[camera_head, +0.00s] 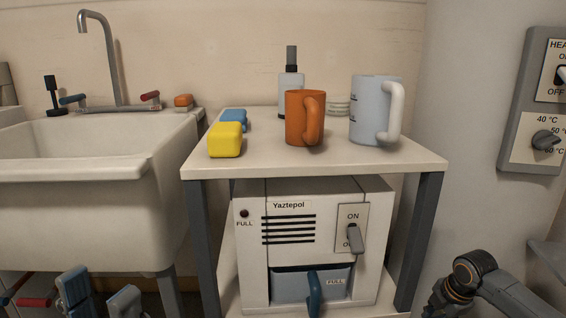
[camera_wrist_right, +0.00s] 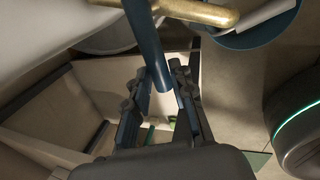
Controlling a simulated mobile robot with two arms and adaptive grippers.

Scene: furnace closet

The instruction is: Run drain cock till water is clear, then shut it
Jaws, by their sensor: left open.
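My left gripper (camera_head: 100,293) is low at the left of the head view, below the sink front, open and empty, cut off by the bottom edge. My right gripper (camera_wrist_right: 160,82) shows in the right wrist view with its two fingers apart. A dark blue bar (camera_wrist_right: 147,38) reaches down between or in front of these fingers; I cannot tell whether they touch it. A brass-coloured pipe (camera_wrist_right: 195,11) crosses beside the bar's upper part. I cannot tell for sure whether these belong to the drain cock. No running water is visible. A red handle (camera_head: 33,302) shows below the sink.
The white sink (camera_head: 90,220) stands at the left. A table (camera_head: 300,158) holds mugs, a bottle and sponges, above a white Yaztepol unit (camera_head: 255,265). A blue-rimmed round container (camera_wrist_right: 262,38) and a dark, green-ringed round object (camera_wrist_right: 300,135) flank the right gripper's right side.

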